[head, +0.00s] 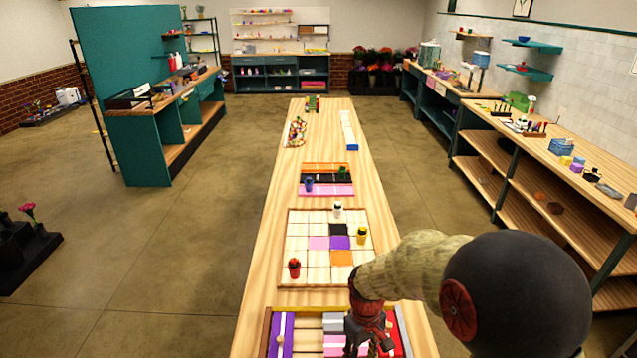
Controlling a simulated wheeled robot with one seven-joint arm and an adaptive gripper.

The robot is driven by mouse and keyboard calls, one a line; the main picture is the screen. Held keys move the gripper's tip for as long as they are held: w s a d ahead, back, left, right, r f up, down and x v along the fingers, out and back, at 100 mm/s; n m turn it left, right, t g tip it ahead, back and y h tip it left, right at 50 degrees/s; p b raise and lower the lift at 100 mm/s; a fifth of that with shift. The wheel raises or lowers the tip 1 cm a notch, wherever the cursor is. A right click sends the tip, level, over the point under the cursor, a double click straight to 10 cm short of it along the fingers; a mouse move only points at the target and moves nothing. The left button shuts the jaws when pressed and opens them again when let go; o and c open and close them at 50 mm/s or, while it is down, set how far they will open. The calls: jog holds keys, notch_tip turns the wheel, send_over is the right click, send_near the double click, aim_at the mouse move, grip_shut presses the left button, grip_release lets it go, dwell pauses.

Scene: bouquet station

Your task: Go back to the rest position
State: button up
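My gripper (372,338) hangs at the bottom of the head view, over the right part of a wooden tray (267,318) with coloured compartments at the near end of the long table. Its fingertips are small and dark, so I cannot tell whether they are open or shut. My arm comes in from the lower right and covers part of the table's right edge. Beyond the tray is a grid board (296,246) with a red cup (294,268), a yellow cup (361,236) and a white cup (337,210) on it.
A smaller tray (326,167) with black and pink strips holds a blue cup (309,184). A row of white blocks (348,128) lies farther back. A shelved workbench (545,150) stands right, a teal-panelled counter (150,130) left. The floor (190,240) between is clear.

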jog(key=s+d+r+m+t+b, duration=0.3)
jog(key=s+d+r+b, duration=0.1)
jog(key=s+r+b, duration=0.2)
jog(key=s+d+r+m+t+b, duration=0.3)
jog(key=s+r+b, duration=0.4)
jog(key=s, duration=0.3)
jog(key=shift+s+d+t+b, duration=0.35)
jog(key=shift+t+b, duration=0.05)
jog(key=shift+b, duration=0.1)
